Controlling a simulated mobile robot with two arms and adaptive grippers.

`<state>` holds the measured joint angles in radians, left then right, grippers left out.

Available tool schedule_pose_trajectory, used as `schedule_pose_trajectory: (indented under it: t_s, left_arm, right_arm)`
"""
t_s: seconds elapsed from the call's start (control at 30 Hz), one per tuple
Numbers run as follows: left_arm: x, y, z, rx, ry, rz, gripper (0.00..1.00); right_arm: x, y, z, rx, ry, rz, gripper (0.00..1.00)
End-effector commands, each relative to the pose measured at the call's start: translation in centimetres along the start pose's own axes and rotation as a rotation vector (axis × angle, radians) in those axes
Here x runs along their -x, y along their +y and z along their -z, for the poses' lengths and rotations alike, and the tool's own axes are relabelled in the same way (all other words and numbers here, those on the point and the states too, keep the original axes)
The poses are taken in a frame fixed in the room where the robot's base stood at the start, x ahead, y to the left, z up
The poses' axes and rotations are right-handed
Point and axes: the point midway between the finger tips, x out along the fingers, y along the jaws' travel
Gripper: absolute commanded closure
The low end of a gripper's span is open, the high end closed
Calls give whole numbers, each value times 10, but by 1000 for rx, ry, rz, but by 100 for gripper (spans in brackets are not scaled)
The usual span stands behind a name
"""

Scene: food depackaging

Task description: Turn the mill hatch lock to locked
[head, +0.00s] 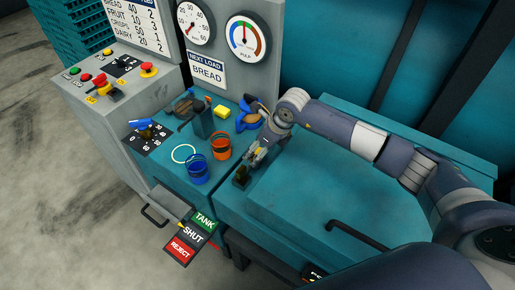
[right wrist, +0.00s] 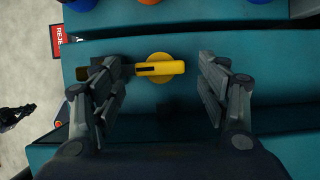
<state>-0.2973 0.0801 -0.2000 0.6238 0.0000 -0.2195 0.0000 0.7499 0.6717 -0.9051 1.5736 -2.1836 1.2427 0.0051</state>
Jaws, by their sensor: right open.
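The mill hatch lock is a yellow round knob with a bar-shaped handle (right wrist: 160,69) on the teal hatch front, seen in the right wrist view. In the head view my right gripper (head: 256,160) is at the hatch's left edge and hides most of the lock. A small dark jointed shape at the right wrist view's left edge may be my left gripper.
The teal hatch lid (head: 330,195) has a dark handle (head: 358,234). A TANK/SHUT/REJECT sign (head: 193,236) juts out in front.

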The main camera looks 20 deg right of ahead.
Motion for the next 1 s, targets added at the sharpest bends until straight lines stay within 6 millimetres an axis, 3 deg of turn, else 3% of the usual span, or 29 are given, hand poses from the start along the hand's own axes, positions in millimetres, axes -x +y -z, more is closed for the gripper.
schedule_pose_trajectory:
  t_s: [0.2,0.53,0.57,0.83,1.0]
  left_arm:
    - [7,1,-6,0,-11,-1,100]
    - [7,1,-6,0,-11,-1,100]
    - [7,1,-6,0,-11,-1,100]
    - [7,1,-5,0,-9,-1,100]
    - [5,1,-5,0,-8,-1,100]
  right_arm:
    - [-20,0,0,-1,0,-1,32]
    - [-25,0,0,0,0,0,32]
    - [-25,0,0,0,0,0,34]
    - [-25,0,0,0,0,0,95]
    - [-25,-1,1,6,0,-1,95]
